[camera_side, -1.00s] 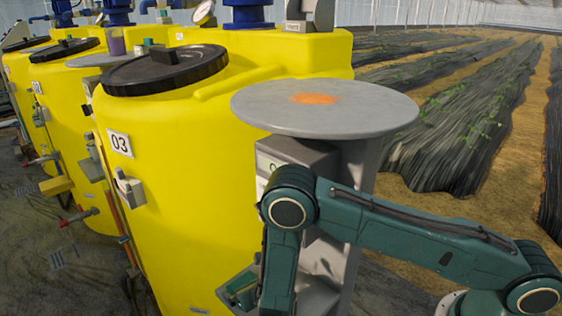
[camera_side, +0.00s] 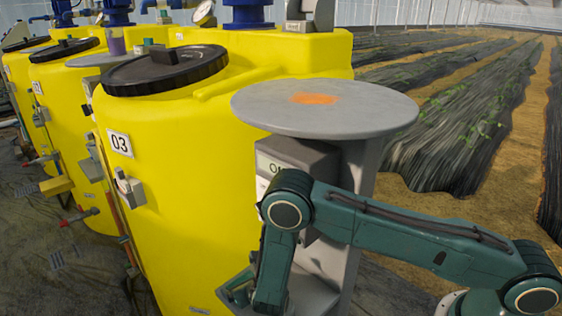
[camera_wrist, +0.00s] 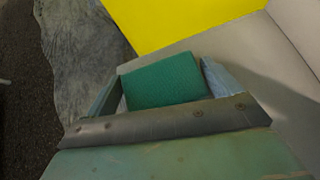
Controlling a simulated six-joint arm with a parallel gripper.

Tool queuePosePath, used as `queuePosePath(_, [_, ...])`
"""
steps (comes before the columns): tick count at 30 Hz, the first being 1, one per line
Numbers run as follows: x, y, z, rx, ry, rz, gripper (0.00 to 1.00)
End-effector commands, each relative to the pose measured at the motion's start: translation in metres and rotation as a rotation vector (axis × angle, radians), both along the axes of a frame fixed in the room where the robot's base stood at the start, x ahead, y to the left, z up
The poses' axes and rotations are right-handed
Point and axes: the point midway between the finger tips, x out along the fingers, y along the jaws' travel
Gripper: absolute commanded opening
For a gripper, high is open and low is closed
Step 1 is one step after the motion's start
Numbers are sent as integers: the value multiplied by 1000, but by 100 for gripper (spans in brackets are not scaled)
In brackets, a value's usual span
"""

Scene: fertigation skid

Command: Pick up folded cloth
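The folded cloth (camera_wrist: 163,82) is a dark green textured block in the wrist view, over a pale grey surface. My gripper (camera_wrist: 161,70) has one finger on each side of it, spread wide. The gripper's front bar hides the cloth's near edge. I cannot tell whether either finger touches it. In the side view my gripper (camera_side: 234,288) is low, in front of the yellow tank and beside the grey pedestal. I cannot make out the cloth there.
The yellow tank (camera_side: 190,190) marked 03 stands close behind my gripper. A grey round table (camera_side: 365,118) with an orange patch (camera_side: 313,98) is above it. A grey box with a display (camera_side: 290,160) is mounted below the tabletop. Planting rows lie at the right.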

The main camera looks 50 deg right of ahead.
Motion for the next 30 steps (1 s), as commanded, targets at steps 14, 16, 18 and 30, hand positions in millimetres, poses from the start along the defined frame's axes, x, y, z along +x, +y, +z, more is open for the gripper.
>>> queuePosePath(14, [0,1,2,0,-1,1,67])
queuePosePath(16, [0,2,5,1,-1,0,67])
queuePosePath(18, [1,4,9,2,-2,1,67])
queuePosePath(30, [1,4,50,2,-2,0,66])
